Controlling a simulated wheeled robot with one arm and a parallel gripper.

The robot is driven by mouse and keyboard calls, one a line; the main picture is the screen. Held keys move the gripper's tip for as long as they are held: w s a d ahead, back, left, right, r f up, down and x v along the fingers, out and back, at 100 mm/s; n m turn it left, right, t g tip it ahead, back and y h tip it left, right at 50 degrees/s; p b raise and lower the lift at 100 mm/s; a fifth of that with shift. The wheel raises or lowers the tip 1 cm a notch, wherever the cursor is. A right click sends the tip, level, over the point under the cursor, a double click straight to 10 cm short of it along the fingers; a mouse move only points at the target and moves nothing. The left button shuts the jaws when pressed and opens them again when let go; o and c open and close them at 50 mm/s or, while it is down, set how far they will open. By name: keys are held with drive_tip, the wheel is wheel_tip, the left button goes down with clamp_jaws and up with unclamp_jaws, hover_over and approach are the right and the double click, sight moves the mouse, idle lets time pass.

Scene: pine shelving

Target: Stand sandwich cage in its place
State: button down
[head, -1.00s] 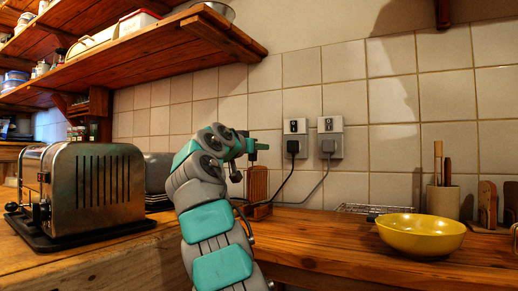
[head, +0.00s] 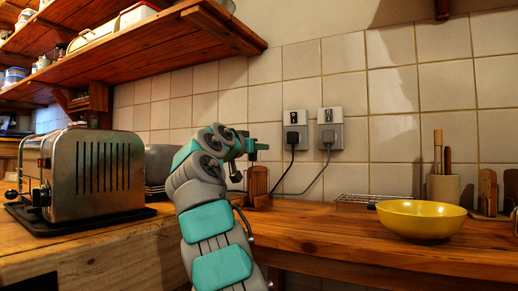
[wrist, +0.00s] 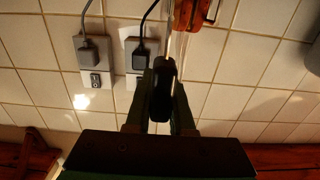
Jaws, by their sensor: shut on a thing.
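My gripper (head: 255,146) is in front of the tiled wall, just above a brown wooden rack (head: 257,183) on the counter. In the wrist view, my gripper (wrist: 163,95) is shut on a dark rounded piece (wrist: 163,85), which seems to be the handle of the sandwich cage. The cage's wire body is not clear in either view. A reddish wooden part (wrist: 190,12), probably the same rack, shows at the top edge of the wrist view, beyond the fingers. Whether the cage touches the rack cannot be told.
A steel toaster (head: 85,172) stands left, below a wooden shelf (head: 150,45). Two plugs with cords (head: 327,138) hang by the rack. The front middle counter is clear.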

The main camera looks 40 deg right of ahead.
idle(0.3)
drive_tip(key=shift+c, duration=1.1)
unclamp_jaws()
drive_tip(key=shift+f, duration=0.1)
wheel_tip(320, 180, up, 8)
drive_tip(key=p, duration=0.7)
drive_tip(key=shift+p, duration=0.4)
drive_tip(key=shift+a, duration=0.1)
